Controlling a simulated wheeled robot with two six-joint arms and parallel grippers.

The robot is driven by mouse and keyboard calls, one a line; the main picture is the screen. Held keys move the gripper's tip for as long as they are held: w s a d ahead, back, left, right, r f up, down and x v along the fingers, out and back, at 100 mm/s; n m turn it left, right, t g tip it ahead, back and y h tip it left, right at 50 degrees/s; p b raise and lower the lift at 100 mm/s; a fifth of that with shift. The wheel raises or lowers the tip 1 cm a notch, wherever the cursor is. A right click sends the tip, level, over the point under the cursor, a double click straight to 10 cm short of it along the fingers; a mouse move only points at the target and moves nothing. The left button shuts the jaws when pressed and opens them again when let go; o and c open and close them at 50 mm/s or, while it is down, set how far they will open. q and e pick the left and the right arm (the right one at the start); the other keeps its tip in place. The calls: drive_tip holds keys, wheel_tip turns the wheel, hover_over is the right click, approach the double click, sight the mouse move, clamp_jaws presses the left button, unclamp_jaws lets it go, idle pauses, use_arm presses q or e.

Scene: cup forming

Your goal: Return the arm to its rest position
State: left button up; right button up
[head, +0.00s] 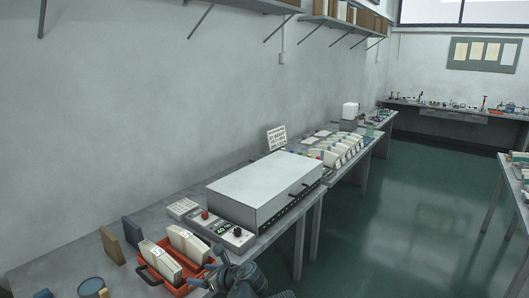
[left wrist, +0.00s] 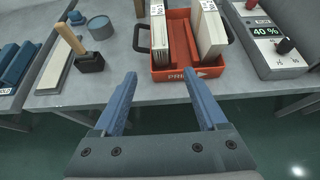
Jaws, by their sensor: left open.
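My left gripper (left wrist: 158,103) is open and empty in the left wrist view, its two blue fingers apart in front of the table edge. It also shows in the head view (head: 212,267) at the bottom, near the red tray. The red tray (left wrist: 184,73) has black handles and holds upright white blocks (left wrist: 209,32) at its sides, with a gap between them. The tray also shows in the head view (head: 190,284). My right gripper is not in view.
A control box with a green display (left wrist: 272,45) stands right of the tray, beside a large white-topped box (head: 265,185). A wooden-handled tool (left wrist: 90,62) and a blue round container (left wrist: 100,28) lie left of it. Green floor is open at right in the head view.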

use_arm(q)
drive_tip(key=s+d+f+n+g+h, duration=0.1)
drive_tip(key=s+f+n+g+h, duration=0.35)
drive_tip(key=n, duration=0.85)
drive_tip(key=s+d+f+n+g+h, duration=0.1)
drive_tip(key=s+f+n+g+h, duration=0.1)
drive_tip(key=s+f+n+h, duration=0.65)
drive_tip(key=s+d+r+g+y+p, duration=0.1)
drive_tip(key=s+d+r+y, duration=0.2)
drive_tip(key=s+d, duration=0.4)
drive_tip(key=d+y, duration=0.1)
drive_tip(key=d, duration=0.2)
drive_tip(key=shift+d+r+p, duration=0.15)
drive_tip(key=shift+d+p, duration=0.15)
drive_tip(key=shift+d, duration=0.05)
drive_tip(key=shift+s, duration=0.1)
